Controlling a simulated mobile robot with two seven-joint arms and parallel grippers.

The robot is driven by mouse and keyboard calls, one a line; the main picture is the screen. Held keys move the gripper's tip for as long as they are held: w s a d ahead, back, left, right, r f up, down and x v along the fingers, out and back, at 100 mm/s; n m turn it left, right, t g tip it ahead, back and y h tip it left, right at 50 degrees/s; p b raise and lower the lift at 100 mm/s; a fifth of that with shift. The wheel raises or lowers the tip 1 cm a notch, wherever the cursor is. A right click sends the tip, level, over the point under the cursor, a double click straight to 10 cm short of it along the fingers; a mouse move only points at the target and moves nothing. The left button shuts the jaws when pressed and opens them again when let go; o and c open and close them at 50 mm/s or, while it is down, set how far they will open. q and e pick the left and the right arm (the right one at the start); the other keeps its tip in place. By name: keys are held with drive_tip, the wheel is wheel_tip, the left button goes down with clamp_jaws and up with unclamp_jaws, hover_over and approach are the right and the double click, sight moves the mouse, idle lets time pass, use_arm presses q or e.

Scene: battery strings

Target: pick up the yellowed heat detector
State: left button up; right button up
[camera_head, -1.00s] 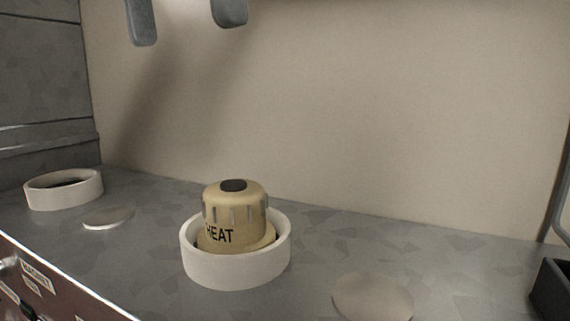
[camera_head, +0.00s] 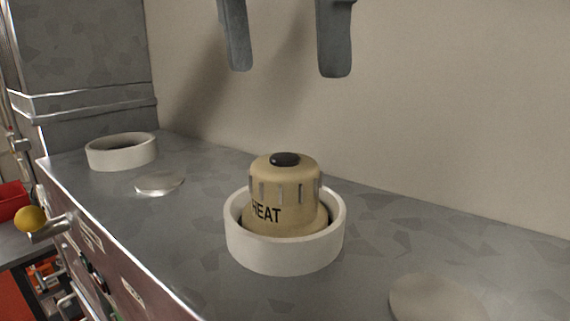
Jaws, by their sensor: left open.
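The yellowed heat detector (camera_head: 285,192) is a tan, domed cylinder with slots, a dark cap and the word HEAT on its side. It sits upright inside a white ring (camera_head: 284,254) on the grey metal top. My left gripper (camera_head: 288,72) is at the top of the view, above the detector and apart from it. Its two grey fingers are spread, with nothing between them. My right gripper is not in the view.
An empty-looking white ring (camera_head: 121,153) stands at the back left, with a flat pale disc (camera_head: 160,184) near it. Another disc (camera_head: 436,298) lies at the front right. A pale wall (camera_head: 430,110) rises behind. The cabinet's front edge (camera_head: 120,243) runs along the left, with a yellow knob (camera_head: 30,219) beyond.

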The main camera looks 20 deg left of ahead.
sight(284, 161)
use_arm(q)
drive_tip(key=f, duration=0.1)
drive_tip(key=f+b, duration=0.1)
drive_tip(key=f, duration=0.3)
drive_tip(key=shift+w+d, duration=0.15)
drive_tip(key=shift+w, duration=0.1)
drive_tip(key=shift+w+f, duration=0.15)
drive_tip(key=shift+f, duration=1.15)
drive_tip(key=shift+w+f, duration=0.1)
drive_tip(key=shift+f, duration=1.2)
drive_tip(key=c, duration=1.5)
drive_tip(key=shift+r, duration=0.1)
